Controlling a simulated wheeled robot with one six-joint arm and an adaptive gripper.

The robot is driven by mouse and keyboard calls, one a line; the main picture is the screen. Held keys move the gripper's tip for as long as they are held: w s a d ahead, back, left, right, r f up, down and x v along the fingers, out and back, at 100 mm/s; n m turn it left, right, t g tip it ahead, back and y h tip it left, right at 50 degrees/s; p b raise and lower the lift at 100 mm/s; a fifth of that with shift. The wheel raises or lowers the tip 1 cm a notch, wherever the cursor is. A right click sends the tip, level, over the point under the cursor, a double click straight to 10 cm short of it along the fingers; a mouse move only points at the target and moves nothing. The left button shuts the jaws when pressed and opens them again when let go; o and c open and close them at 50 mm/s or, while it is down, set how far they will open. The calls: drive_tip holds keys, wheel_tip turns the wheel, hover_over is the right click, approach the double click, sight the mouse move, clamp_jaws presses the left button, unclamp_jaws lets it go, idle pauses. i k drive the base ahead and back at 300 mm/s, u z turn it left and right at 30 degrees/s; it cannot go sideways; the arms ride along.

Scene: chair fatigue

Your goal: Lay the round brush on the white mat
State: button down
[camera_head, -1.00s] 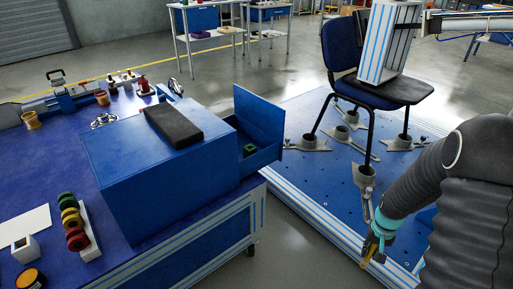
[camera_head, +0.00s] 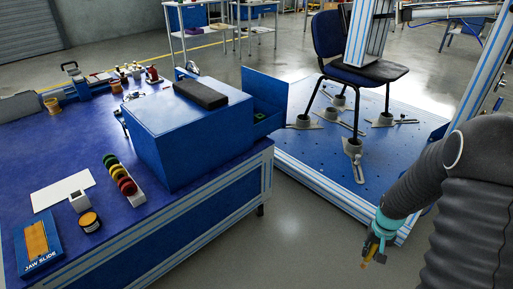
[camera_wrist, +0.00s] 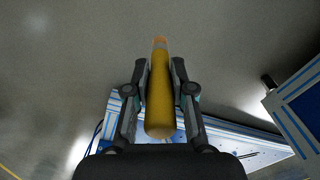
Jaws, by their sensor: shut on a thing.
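My gripper (camera_head: 374,248) hangs at the lower right in the head view, above the floor and apart from the blue bench. It is shut on the round brush (camera_wrist: 160,105), a yellow-orange cylinder lying between the two fingers in the wrist view. The brush shows only as a small yellow bit (camera_head: 367,262) under the gripper in the head view. The white mat (camera_head: 62,190) lies flat and bare on the left part of the bench top, far from my gripper.
On the blue bench (camera_head: 110,219), a small white block (camera_head: 79,201), a round yellow-topped tin (camera_head: 89,222), a rack of coloured rings (camera_head: 123,180) and a jaw slide board (camera_head: 38,243) lie near the mat. A blue drawer box (camera_head: 190,130) stands behind; a chair (camera_head: 340,45) is at right.

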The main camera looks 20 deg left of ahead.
sight(55, 192)
drive_tip(key=k, duration=0.7)
drive_tip(key=u, duration=1.9)
